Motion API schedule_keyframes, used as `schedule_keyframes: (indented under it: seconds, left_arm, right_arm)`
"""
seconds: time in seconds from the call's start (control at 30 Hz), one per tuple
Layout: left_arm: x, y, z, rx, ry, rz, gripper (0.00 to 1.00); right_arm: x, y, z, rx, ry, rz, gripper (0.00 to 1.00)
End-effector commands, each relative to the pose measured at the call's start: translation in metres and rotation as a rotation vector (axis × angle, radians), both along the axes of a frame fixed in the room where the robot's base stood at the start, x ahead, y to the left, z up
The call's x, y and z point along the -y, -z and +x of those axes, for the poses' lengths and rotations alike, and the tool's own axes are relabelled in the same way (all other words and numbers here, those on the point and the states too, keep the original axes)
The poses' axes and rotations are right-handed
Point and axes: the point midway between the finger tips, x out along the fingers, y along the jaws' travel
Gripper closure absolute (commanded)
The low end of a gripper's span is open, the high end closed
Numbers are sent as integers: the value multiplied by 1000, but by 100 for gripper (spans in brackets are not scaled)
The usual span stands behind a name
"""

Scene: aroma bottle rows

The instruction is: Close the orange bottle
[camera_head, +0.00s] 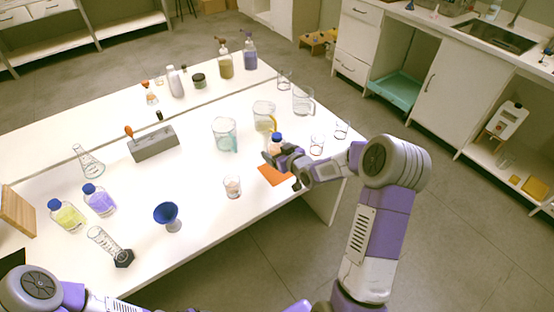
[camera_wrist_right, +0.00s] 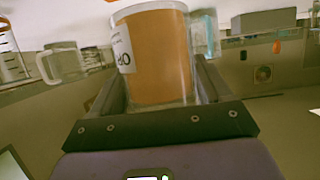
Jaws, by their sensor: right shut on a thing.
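The orange bottle (camera_head: 275,147) is at the right part of the white table, near an orange square (camera_head: 276,175). A blue cap (camera_head: 277,136) shows at its top in the head view; I cannot tell whether it is seated. My right gripper (camera_head: 271,157) is shut on the bottle's side.
A glass jug (camera_head: 264,116) and a beaker (camera_head: 223,133) stand close behind and left of the bottle. Small beakers (camera_head: 317,144) stand to its right. A small beaker (camera_head: 232,186) and a blue funnel (camera_head: 167,214) stand nearer the front edge.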

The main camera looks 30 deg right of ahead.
Motion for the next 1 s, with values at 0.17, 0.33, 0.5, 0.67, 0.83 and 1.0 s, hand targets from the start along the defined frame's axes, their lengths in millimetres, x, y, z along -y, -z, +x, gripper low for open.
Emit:
schedule_keyframes:
  seconds: [0.17,0.33,0.5,0.67,0.83,1.0]
  left_arm:
    - [0,7,0,0,0,0,35]
    - [0,13,0,0,0,0,35]
    - [0,12,0,0,0,0,35]
    - [0,15,0,0,0,0,35]
    - [0,15,0,0,0,0,35]
    - [0,15,0,0,0,0,35]
  right_arm:
    - [0,20,0,1,0,1,100]
    - [0,37,1,3,0,0,100]
    - [0,36,1,4,1,-1,100]
    - [0,39,1,4,0,-1,100]
    - [0,40,0,-1,0,0,4]
    - [0,40,0,-1,0,0,0]
